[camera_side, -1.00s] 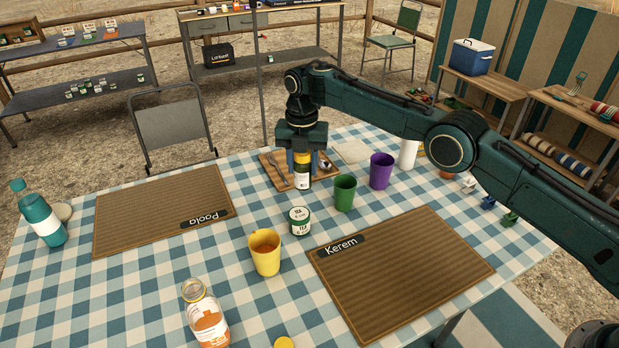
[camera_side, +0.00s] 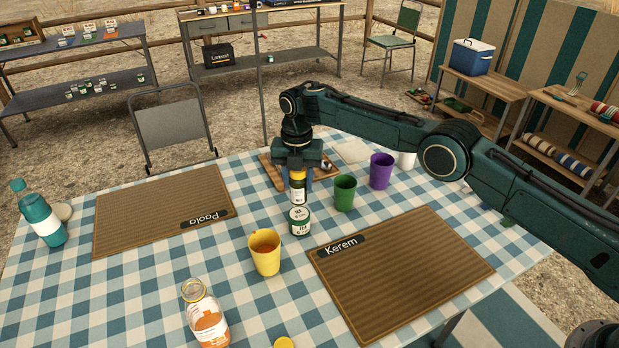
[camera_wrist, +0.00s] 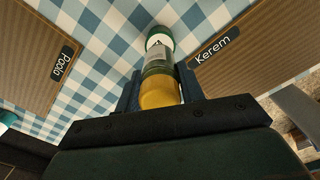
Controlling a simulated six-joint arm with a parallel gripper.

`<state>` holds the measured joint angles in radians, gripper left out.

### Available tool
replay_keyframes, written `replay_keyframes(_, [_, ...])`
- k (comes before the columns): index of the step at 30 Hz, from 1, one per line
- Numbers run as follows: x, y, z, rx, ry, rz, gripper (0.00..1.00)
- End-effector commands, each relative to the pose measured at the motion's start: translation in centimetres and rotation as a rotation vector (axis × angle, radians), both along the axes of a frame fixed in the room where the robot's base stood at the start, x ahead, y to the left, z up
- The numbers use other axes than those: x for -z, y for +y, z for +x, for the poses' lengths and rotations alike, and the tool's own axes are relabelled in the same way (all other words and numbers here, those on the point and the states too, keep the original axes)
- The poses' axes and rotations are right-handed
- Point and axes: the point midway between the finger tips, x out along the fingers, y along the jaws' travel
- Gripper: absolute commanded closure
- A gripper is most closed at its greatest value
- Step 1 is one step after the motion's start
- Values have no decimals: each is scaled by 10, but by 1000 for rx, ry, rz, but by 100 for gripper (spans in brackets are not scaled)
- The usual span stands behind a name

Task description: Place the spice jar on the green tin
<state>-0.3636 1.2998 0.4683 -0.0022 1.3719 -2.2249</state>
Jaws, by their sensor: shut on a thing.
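The spice jar (camera_side: 298,192), with a yellow lid and a white label, is held upright between the fingers of my gripper (camera_side: 298,172). The green tin (camera_side: 299,222), short with a pale band, stands on the checked cloth. In the side view the jar's base shows just above the tin's top; I cannot tell whether they touch. In the wrist view the jar's yellow lid (camera_wrist: 160,93) is between my gripper's fingers (camera_wrist: 160,88), and the green tin (camera_wrist: 158,38) shows beyond the jar's far end, partly hidden by it.
A yellow cup (camera_side: 265,254) stands front left of the tin. A green cup (camera_side: 344,193) and a purple cup (camera_side: 381,171) stand to its right. A wooden tray (camera_side: 268,172) lies behind. The Kerem mat (camera_side: 405,265) and Paola mat (camera_side: 160,212) flank the tin.

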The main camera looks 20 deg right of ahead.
Motion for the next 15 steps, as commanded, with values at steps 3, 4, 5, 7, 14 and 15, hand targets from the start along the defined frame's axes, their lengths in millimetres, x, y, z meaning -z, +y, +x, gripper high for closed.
replay_keyframes(3, [16,0,-1,0,3,-1,87])
replay_keyframes(4, [21,0,-1,0,3,-2,87])
replay_keyframes(5, [25,0,-1,0,3,-2,87])
replay_keyframes(7, [33,0,0,0,2,-1,87])
replay_keyframes(14, [42,0,0,0,1,-1,87])
replay_keyframes(15, [42,0,0,0,1,-1,87])
